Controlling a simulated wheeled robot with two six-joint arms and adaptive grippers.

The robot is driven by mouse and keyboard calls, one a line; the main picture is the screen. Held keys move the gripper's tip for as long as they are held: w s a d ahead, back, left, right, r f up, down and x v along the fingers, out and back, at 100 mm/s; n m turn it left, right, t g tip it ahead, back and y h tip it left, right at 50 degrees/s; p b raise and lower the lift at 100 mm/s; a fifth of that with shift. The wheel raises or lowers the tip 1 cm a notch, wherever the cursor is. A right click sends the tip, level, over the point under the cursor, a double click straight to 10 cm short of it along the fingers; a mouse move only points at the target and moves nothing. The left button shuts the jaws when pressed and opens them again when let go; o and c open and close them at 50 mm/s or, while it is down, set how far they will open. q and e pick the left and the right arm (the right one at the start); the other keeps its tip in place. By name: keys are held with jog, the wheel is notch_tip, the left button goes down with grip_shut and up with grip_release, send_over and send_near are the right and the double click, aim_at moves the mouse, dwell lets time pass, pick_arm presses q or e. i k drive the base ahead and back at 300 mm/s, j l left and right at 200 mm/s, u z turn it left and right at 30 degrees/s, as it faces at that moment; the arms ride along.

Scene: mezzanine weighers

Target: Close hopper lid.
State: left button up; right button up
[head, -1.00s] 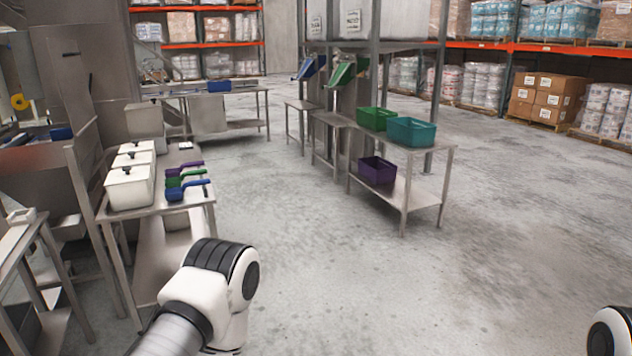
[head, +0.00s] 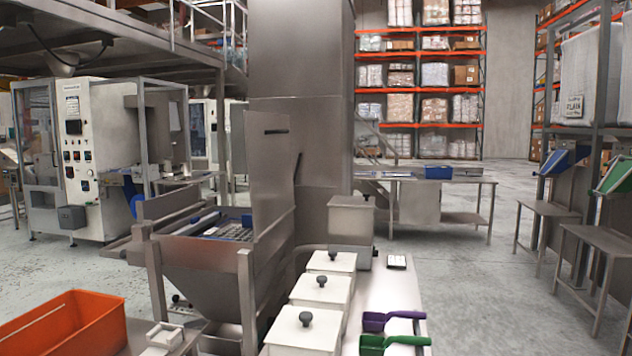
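A steel hopper (head: 205,275) stands left of centre in the head view, with a sloping funnel body on legs. Its lid (head: 270,185) is a flat steel panel that stands upright at the hopper's right side, with a dark handle near the top. The hopper's top is open, and a grid (head: 228,231) and something blue show inside. Neither of my grippers is in view.
A steel table (head: 385,285) with white lidded bins (head: 325,288) and green and purple scoops (head: 395,318) stands right of the hopper. An orange crate (head: 65,325) is at front left. A tall steel column (head: 300,100) rises behind the lid. Open floor lies at right.

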aim_at(269, 155)
jog(key=i+u, duration=0.2)
jog(key=u, duration=0.25)
jog(key=i+u, duration=0.2)
jog(key=u, duration=0.25)
